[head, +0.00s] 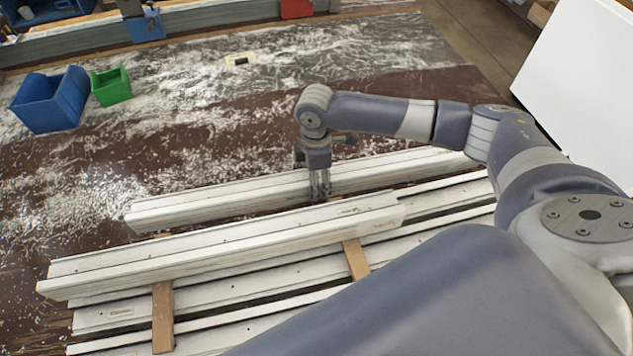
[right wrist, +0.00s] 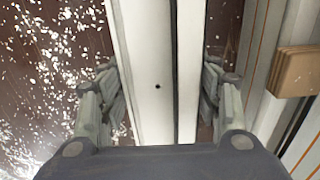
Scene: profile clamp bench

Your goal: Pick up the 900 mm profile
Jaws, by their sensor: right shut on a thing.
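A long white profile (head: 225,198) lies at the back of the profile group, running from left to upper right. It also runs upright through the middle of the right wrist view (right wrist: 146,50), with a small dark hole in its face. My right gripper (head: 319,188) points down over this profile with a finger on each long side, and it is shut on the profile. The fingers also show in the wrist view (right wrist: 162,88). I cannot tell whether the profile is raised off its support. No length marking is readable. My left gripper is not in view.
Another white profile (head: 230,248) lies just in front, with several flatter strips beneath and beside it. Wooden slats (head: 162,315) cross under them. A blue bin (head: 50,100) and a green bin (head: 111,86) stand at the back left. The scuffed dark bench behind is mostly clear.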

